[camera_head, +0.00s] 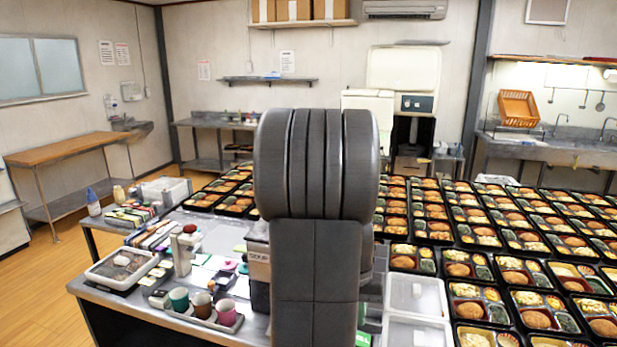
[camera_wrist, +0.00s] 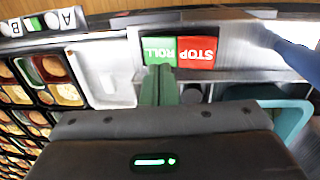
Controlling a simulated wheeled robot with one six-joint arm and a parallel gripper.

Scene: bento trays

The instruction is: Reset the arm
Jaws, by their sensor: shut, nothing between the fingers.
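My gripper (camera_wrist: 160,72) shows in the wrist view as two greenish fingers, pressed together and empty. Its tips are near a green ROLL label (camera_wrist: 160,50) and a red STOP label (camera_wrist: 197,52), both upside down in this view; I cannot tell whether they touch. My dark gripper body fills the bottom of the wrist view. In the head view my dark arm (camera_head: 316,230) stands upright in the middle and hides my gripper and part of the table behind it.
Filled bento trays (camera_head: 535,300) cover the right side. White containers (camera_head: 417,297) sit close right of my arm. On the left are several cups (camera_head: 202,305) and a bin (camera_head: 122,267). A teal container (camera_wrist: 290,125) is at right in the wrist view. The floor (camera_head: 50,290) at left is clear.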

